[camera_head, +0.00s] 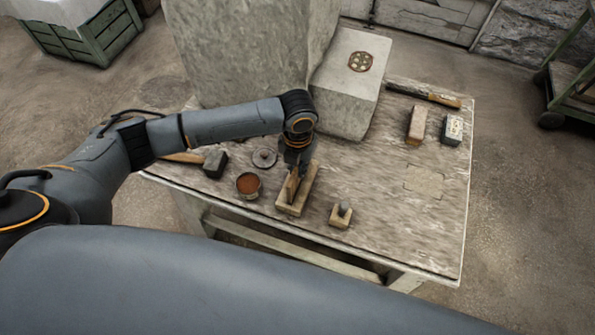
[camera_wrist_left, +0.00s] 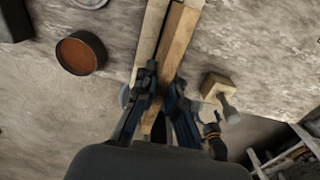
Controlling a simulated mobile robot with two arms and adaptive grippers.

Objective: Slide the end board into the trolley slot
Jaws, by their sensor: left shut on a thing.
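My left gripper (camera_head: 294,173) points down over the worktable, with its fingers closed on a narrow wooden piece (camera_head: 292,187). This piece stands in or against a longer pale wooden block (camera_head: 306,186) lying on the table. In the left wrist view the fingers (camera_wrist_left: 160,92) close around the brown wooden piece (camera_wrist_left: 178,48), alongside the paler strip (camera_wrist_left: 149,38). A green-framed trolley (camera_head: 562,83) with a wooden shelf is cut off at the right edge. No slot is discernible on it, and I cannot tell which thing is the end board. My right gripper is out of view.
Left of the gripper are a tin of reddish-brown stuff (camera_head: 248,185), a round lid (camera_head: 265,158) and a mallet (camera_head: 214,165). A small block with a grey knob (camera_head: 341,215) is to the right. A large stone block (camera_head: 345,90) stands behind.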

